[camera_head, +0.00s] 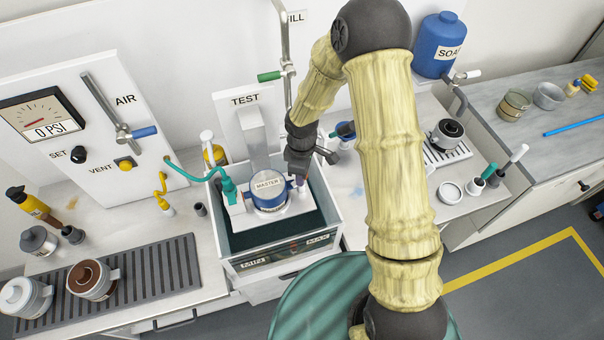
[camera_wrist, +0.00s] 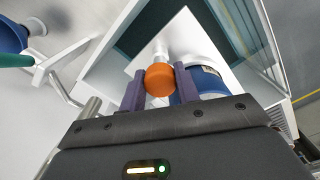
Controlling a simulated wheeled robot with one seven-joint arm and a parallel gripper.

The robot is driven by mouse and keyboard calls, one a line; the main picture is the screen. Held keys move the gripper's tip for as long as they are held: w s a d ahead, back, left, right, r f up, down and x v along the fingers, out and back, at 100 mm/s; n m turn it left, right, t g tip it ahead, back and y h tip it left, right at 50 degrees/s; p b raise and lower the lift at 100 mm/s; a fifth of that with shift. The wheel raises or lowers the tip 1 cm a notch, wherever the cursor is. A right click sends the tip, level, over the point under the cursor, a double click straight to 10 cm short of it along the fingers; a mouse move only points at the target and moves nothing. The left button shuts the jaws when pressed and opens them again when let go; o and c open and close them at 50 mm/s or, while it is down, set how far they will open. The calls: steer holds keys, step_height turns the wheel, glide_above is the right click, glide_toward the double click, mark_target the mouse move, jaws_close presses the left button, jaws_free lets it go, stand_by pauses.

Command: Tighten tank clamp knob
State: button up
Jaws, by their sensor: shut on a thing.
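An orange ball-shaped clamp knob (camera_wrist: 159,82) sits between the two purple fingers of my gripper (camera_wrist: 160,75) in the wrist view. My gripper is shut on it; the finger sides hide the knob's left and right edges. A pale stem runs from the knob's far side. In the head view my gripper (camera_head: 300,181) reaches down at the right side of the test tank (camera_head: 335,228) and mostly hides the knob. A blue part labelled MASTER (camera_head: 267,186) sits on a white fixture in the tank, left of my gripper; its blue side shows in the wrist view (camera_wrist: 208,80).
A teal hose (camera_head: 205,177) runs from the air panel to a fitting beside the MASTER part. A grey post stands behind it under the TEST panel (camera_head: 245,101). A FILL pipe with a green handle (camera_head: 268,76) hangs nearby. Cups stand on a striped mat (camera_head: 150,270) at left.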

steer(key=shift+w+a+r+m+b, duration=0.1)
steer(key=shift+m+b, duration=0.25)
steer(key=shift+m, duration=0.65)
steer(key=shift+w+m+b, duration=0.1)
steer(key=shift+m+b, duration=0.2)
steer(key=shift+m, duration=0.7)
steer(key=o, duration=1)
steer(key=shift+s, duration=0.1)
step_height(320, 180, up, 17)
steer(key=shift+r+b, duration=0.2)
steer(key=shift+b, duration=0.8)
